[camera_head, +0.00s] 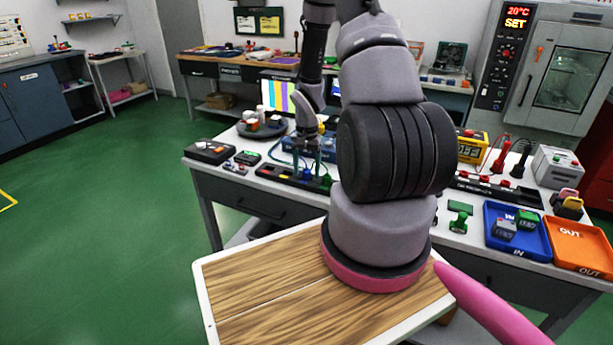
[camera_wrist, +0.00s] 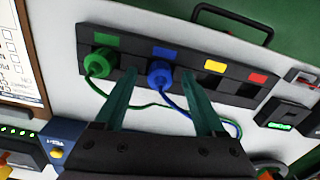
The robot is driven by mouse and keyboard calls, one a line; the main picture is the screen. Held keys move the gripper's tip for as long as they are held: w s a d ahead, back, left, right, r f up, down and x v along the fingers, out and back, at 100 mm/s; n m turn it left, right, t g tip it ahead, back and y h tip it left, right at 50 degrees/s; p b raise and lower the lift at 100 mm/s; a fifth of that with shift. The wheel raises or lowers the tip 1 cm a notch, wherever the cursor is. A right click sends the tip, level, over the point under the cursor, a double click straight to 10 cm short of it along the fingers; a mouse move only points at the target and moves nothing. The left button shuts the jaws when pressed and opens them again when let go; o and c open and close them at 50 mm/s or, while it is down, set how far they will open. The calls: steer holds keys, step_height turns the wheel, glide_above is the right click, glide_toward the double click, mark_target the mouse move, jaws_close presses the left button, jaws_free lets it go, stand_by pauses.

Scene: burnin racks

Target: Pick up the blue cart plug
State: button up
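The blue cart plug (camera_wrist: 159,74) is a round blue knob with a blue cable, seated in a dark socket strip (camera_wrist: 236,87) under a blue label. In the wrist view my gripper (camera_wrist: 159,77) is open, with one teal finger on each side of the blue plug in the picture. I see no clear contact, and I cannot tell how far the fingertips are above it. A green plug (camera_wrist: 97,64) with a green cable sits left of it, under a green label. In the head view my gripper (camera_head: 307,158) is over the strip (camera_head: 283,177) on the bench.
The sockets under the yellow (camera_wrist: 215,66) and red (camera_wrist: 257,78) labels hold no plug. The green plug is close to my left finger. A blue IN tray (camera_head: 517,238) and an orange OUT tray (camera_head: 580,250) are at the bench's right. A wood-topped surface (camera_head: 265,290) is in front.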

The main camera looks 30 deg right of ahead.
jaws_close()
steer(key=shift+r, duration=0.1)
